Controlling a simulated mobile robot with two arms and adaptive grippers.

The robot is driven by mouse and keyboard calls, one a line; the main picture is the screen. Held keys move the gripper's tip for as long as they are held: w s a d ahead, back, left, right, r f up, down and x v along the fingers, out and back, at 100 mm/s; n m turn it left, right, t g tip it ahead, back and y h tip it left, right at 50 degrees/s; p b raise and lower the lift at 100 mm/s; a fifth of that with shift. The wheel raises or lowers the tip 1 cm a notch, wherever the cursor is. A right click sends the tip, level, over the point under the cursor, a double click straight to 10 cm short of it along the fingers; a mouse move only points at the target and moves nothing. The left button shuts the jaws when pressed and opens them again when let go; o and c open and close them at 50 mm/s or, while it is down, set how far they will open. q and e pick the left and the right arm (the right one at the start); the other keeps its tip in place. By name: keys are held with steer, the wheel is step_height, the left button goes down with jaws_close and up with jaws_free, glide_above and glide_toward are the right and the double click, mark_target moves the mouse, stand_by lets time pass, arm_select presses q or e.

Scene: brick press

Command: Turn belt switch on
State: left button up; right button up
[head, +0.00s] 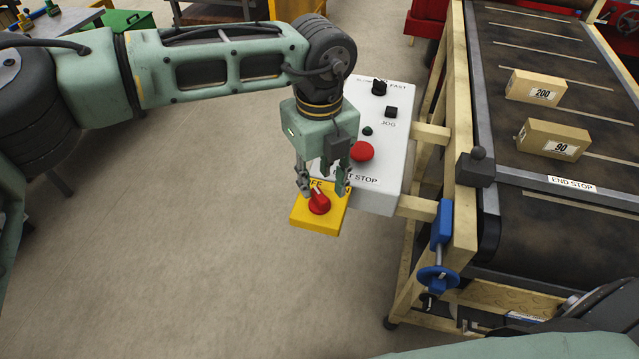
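The belt switch is a red rotary knob (319,203) on a yellow plate (318,222) at the near end of the white control box (388,180). Lettering ending in "FF" shows at the plate's upper left; the label at its upper right is mostly hidden. I cannot tell whether the fingers touch the knob. My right gripper is not in view.
The box also carries a red stop button (362,151), a black jog button (391,112) and a black speed knob (379,87). The conveyor belt (545,200) at right holds two cartons, "200" (535,88) and "90" (552,140). Open floor (200,270) lies left of the plate.

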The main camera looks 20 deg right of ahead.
mark_target(320, 195)
arm_select(q)
steer(key=shift+s+f+p, duration=0.1)
steer(key=shift+f+p, duration=0.25)
steer(key=shift+f, duration=1.35)
steer(key=shift+c, duration=0.2)
jaws_close()
